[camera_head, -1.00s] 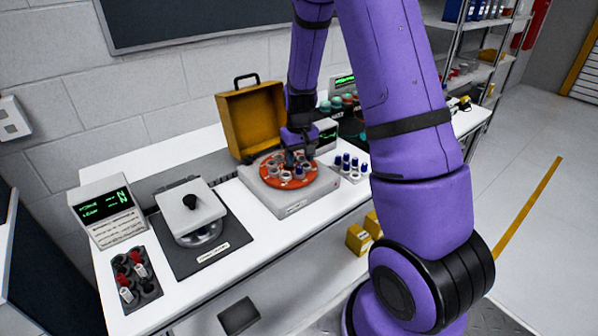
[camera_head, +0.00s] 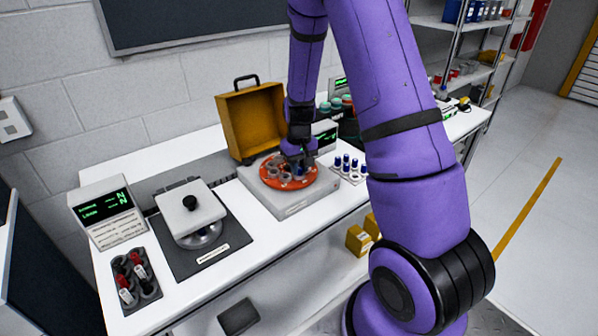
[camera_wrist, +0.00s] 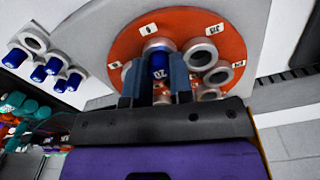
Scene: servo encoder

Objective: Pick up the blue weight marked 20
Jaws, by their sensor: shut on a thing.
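The weight is over a round orange plate (camera_wrist: 182,22) with grey ring holders and small number labels. I cannot tell whether the weight is still in its holder. In the head view my gripper (camera_head: 298,166) points down over the orange plate (camera_head: 272,182), and the weight is mostly hidden by the fingers.
Several blue-capped weights stand on a white rack (camera_head: 349,173) to the right. An open yellow case (camera_head: 250,118) stands behind the plate. A covered scale (camera_head: 190,212), a display (camera_head: 102,210) and a dark rack with red-capped tubes (camera_head: 135,280) are to the left.

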